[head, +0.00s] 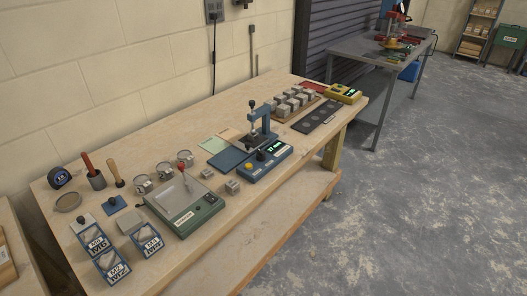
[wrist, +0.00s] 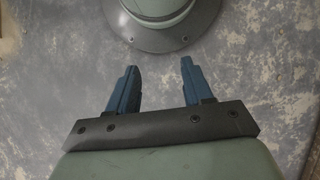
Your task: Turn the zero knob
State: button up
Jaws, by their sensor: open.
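A blue instrument box (head: 265,163) sits on the workbench, right of the middle, with a lit green display (head: 274,147). A black knob (head: 261,155) stands on its top beside a yellow button (head: 249,166). No label is legible, so I cannot confirm that this is the zero knob. A blue press stand (head: 266,122) is just behind the box. My gripper (wrist: 159,64) shows only in the wrist view, its two blue fingers apart and empty above the grey floor. No knob shows between them.
The workbench (head: 316,163) also holds a green scale (head: 186,208), blue labelled tubs (head: 112,265), metal cups, a tray of grey blocks (head: 290,104) and a yellow device (head: 343,94). A wall is behind; the floor (head: 420,190) in front is clear.

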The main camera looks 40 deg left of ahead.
jog(key=shift+o, duration=0.9)
jog(key=w+a+r+n+t, duration=0.1)
jog(key=w+a+r+t, duration=0.1)
jog(key=w+a+r, duration=0.2)
jog(key=w+a, duration=0.3)
jog(key=w, duration=0.2)
jog(key=shift+w+n, duration=0.25)
jog(key=shift+n, duration=0.05)
jog(key=w+a+r+n+t+y, duration=0.1)
jog(key=w+a+r, duration=0.45)
jog(key=a, duration=0.25)
jog(key=w+a+r+n+t, duration=0.1)
jog(key=w+a+r+t, duration=0.1)
jog(key=w+a+r, duration=0.5)
jog(key=w+a+r+n+t+y, duration=0.1)
jog(key=w+a+r, duration=0.35)
jog(key=a, duration=0.45)
notch_tip(320, 180, up, 38)
jog(key=n+g+y, duration=0.3)
jog(key=n, duration=1.4)
send_over(262, 152)
jog(key=w+d, duration=0.3)
jog(key=d, duration=0.2)
jog(key=shift+n, duration=0.3)
jog(key=x, duration=1.3)
jog(key=shift+w+a+f, duration=0.1)
jog(key=shift+a+f, duration=0.1)
jog(key=shift+f, duration=0.2)
